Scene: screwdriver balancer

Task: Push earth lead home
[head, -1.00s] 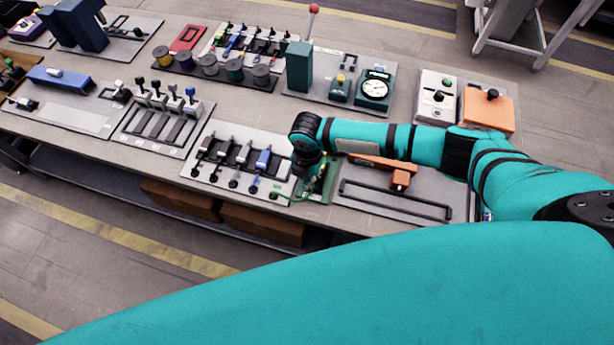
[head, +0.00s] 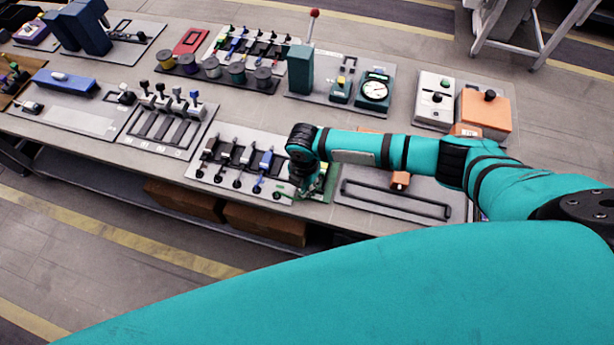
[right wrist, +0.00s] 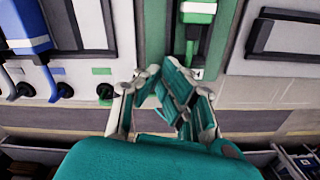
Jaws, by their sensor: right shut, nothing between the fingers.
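The green earth lead (right wrist: 198,12) with a white band shows at the top of the right wrist view, in a dark slot on a green plate (right wrist: 155,35). The green plate also shows in the head view (head: 329,186), partly covered by my right gripper (head: 302,188). In the right wrist view my right gripper (right wrist: 170,88) is shut and empty, its fingertips just in front of the plate and left of the slot's lower end. I cannot tell whether it touches anything. My left gripper is out of view.
A blue lead (right wrist: 25,32) and other leads stand on the panel (head: 205,180) to the left, with black round ends below. A grey plate (head: 380,200) with a black handle lies to the right. The bench's front edge is close below.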

